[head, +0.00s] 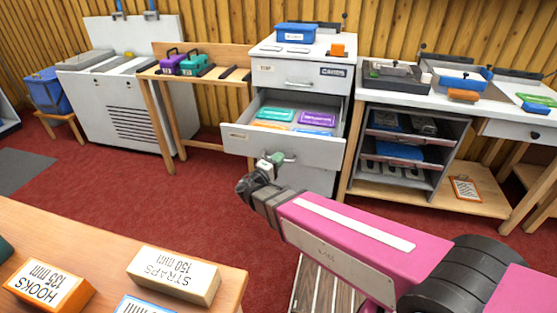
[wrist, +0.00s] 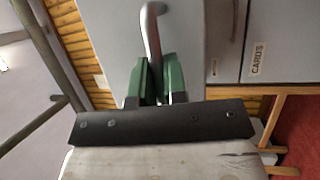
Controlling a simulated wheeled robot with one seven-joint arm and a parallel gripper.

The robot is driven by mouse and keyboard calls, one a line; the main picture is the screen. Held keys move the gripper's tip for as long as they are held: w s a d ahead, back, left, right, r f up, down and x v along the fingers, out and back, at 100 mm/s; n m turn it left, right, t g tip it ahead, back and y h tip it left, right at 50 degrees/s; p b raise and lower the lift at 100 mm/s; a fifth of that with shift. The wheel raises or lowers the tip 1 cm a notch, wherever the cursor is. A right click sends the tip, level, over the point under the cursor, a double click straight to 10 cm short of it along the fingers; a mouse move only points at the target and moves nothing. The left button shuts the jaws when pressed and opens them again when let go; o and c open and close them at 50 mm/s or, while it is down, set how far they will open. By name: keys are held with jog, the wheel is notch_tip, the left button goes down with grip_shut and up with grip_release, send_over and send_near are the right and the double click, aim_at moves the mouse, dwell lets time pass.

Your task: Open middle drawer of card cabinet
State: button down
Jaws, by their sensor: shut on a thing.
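The card cabinet (head: 323,52) stands against the back wall. Its middle drawer (head: 240,138) is pulled out, with green, purple, orange and blue packs showing inside. The top drawer (head: 285,76) above it is closed. My gripper (head: 276,159) is at the middle drawer's front, shut on its metal handle (head: 290,159). In the wrist view the green fingers of my gripper (wrist: 160,82) stand on both sides of the curved handle (wrist: 151,35).
A wooden stand (head: 161,75) with purple and teal boxes is left of the cabinet. A bench (head: 467,104) with shelves below is on the right. A table (head: 221,285) with labelled boxes is in the near left. Red floor (head: 130,185) lies clear between.

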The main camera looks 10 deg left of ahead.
jog(key=c, duration=1.2)
grip_release()
jog(key=shift+a, duration=0.1)
jog(key=v, duration=1)
jog(key=shift+s, duration=0.35)
jog(key=shift+a+f, duration=0.1)
jog(key=shift+f, duration=0.05)
jog(key=shift+s, duration=0.1)
